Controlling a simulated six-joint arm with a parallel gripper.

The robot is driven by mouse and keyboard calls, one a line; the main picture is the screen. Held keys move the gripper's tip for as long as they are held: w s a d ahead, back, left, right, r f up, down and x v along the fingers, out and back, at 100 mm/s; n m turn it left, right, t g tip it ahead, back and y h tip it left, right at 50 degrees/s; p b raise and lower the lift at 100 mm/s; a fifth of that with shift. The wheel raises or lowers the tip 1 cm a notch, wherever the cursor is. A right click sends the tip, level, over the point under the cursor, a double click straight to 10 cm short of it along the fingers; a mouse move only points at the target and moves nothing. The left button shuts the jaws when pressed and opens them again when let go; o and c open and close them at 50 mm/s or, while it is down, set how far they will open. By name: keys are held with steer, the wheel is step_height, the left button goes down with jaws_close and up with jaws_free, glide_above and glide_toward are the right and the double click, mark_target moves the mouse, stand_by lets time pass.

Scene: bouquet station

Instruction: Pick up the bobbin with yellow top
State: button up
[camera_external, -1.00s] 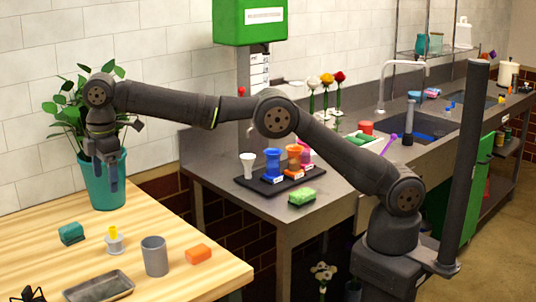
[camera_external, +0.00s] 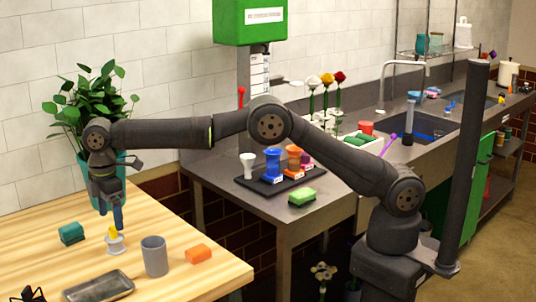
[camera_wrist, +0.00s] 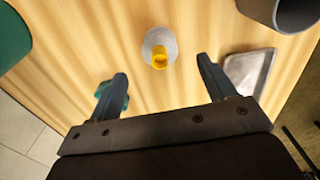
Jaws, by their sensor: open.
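The bobbin (camera_external: 115,243) is white-grey with a yellow top (camera_external: 113,231) and stands upright on the wooden table. In the wrist view the bobbin (camera_wrist: 158,42) is seen from above, its yellow top (camera_wrist: 159,58) facing the camera, ahead of the fingertips and between their lines. My gripper (camera_external: 110,217) is just above the bobbin in the external view, with its fingers pointing down. In the wrist view my gripper (camera_wrist: 163,72) is open with nothing between the fingers. Any contact with the bobbin cannot be told from the external view.
A grey cup (camera_external: 154,257) and an orange block (camera_external: 198,254) stand right of the bobbin. A teal object (camera_external: 71,233) lies to its left and a metal tray (camera_external: 98,288) in front. A teal plant pot (camera_external: 85,184) stands behind my gripper.

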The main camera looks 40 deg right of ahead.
mark_target(114, 237)
step_height(114, 237, down, 8)
steer(key=shift+r, duration=0.2)
stand_by(0.3)
steer(key=c, duration=1)
